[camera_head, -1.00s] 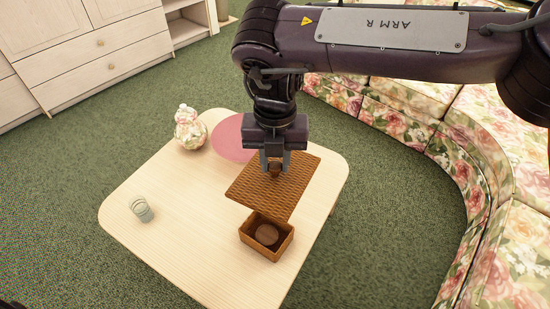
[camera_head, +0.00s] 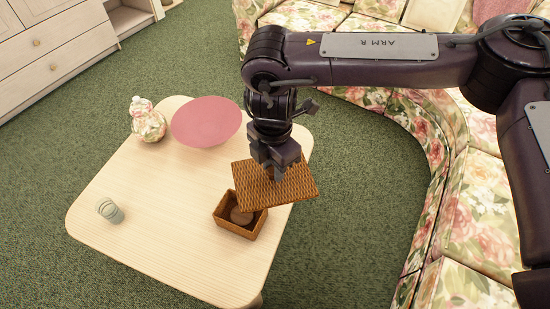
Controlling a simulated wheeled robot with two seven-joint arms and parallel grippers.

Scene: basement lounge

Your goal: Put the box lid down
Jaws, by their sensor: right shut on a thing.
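The woven brown box lid (camera_head: 262,190) is in my right gripper (camera_head: 275,171), which is shut on it from above. The fingertips and the lid's grip point are mostly hidden by the gripper body. The lid hangs above the right edge of the pale table, to the upper right of the open box, and part of it reaches past the table edge in the picture. The woven box (camera_head: 226,223) stands open on the table (camera_head: 165,245), with a round brown thing (camera_head: 241,215) inside. My left gripper is not in view.
A pink round mat (camera_head: 206,121) lies at the table's far side, beside a patterned jar (camera_head: 148,122). A clear glass (camera_head: 110,210) stands near the left edge. The table's middle is free. A floral sofa (camera_head: 470,200) curves along the right.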

